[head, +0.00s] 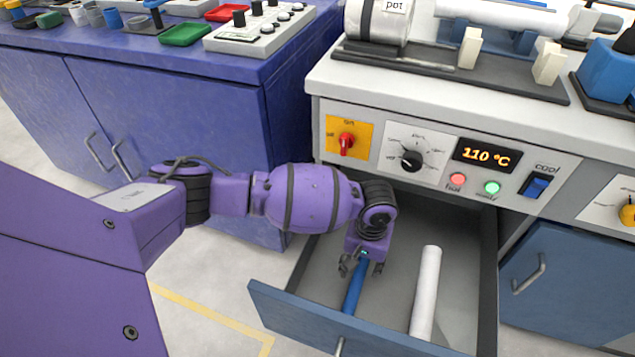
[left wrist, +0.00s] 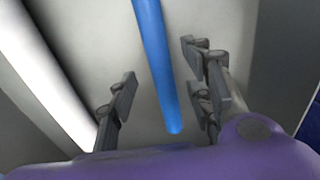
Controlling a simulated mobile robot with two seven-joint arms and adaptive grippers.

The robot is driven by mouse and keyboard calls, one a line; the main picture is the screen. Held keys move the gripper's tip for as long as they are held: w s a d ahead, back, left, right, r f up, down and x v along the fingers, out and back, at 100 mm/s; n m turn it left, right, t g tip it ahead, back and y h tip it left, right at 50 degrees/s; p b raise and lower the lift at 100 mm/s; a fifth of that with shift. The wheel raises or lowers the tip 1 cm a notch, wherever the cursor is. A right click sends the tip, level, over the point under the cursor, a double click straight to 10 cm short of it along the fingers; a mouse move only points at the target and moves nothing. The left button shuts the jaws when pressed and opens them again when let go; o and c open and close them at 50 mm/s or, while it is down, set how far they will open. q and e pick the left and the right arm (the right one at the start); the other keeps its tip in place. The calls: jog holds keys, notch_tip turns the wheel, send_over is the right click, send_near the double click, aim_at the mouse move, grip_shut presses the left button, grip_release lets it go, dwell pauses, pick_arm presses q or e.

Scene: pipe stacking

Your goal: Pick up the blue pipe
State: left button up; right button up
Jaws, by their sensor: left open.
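The blue pipe (head: 355,287) lies lengthwise in the open drawer (head: 458,260), left of a white pipe (head: 426,292). My left gripper (head: 361,270) is over the drawer at the far end of the blue pipe. In the left wrist view the blue pipe (left wrist: 156,62) runs between the spread fingers of my left gripper (left wrist: 162,98), with gaps on both sides. The gripper is open and holds nothing. The height between fingers and pipe is hard to tell. My right gripper is not in view.
The drawer front (head: 340,325) and side walls bound the space around the pipes. Above it is a panel with knobs and a 110 °C display (head: 487,154). A purple-blue cabinet (head: 165,110) stands at the left, and a blue cabinet door (head: 560,285) is at the right.

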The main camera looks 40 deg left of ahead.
aim_at(361, 272)
pick_arm(q)
notch_tip(361, 272, down, 4)
jog(key=shift+f+b, duration=0.1)
jog(key=shift+b, duration=0.85)
jog(key=shift+r, duration=0.2)
jog(key=shift+c, duration=0.5)
grip_shut()
